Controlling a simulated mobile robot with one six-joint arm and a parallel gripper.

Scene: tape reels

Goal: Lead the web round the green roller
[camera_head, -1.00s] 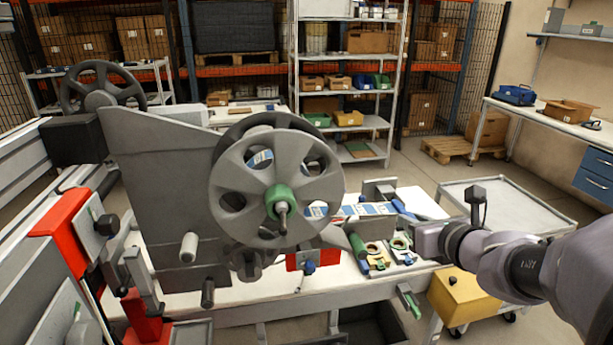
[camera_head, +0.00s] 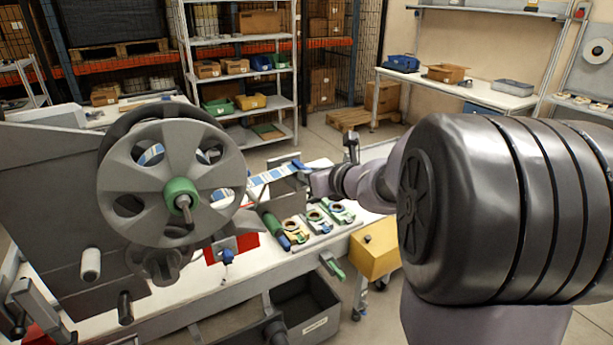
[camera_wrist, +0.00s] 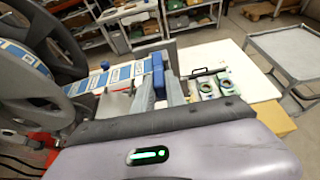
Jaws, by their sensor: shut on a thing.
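The web (camera_head: 268,178), a strip with blue and white labels, runs from behind the large grey reel (camera_head: 125,205) toward my gripper (camera_head: 308,180). In the wrist view the web (camera_wrist: 120,75) stretches from the reel on the left to a blue piece (camera_wrist: 158,72) at the fingers. My gripper (camera_wrist: 158,95) is shut at the web's end, and its fingertips are partly hidden. A green cylinder (camera_head: 271,226), seemingly the green roller, is below and left of my gripper in the head view. The web passes above it, apart from it.
Ring-shaped parts (camera_head: 317,217) sit on the bench right of the green cylinder. A grey plate (camera_head: 288,192) stands close to my gripper. A yellow box (camera_head: 376,250) and black bin (camera_head: 305,305) are nearby. A white roller (camera_head: 90,263) juts out below the reel.

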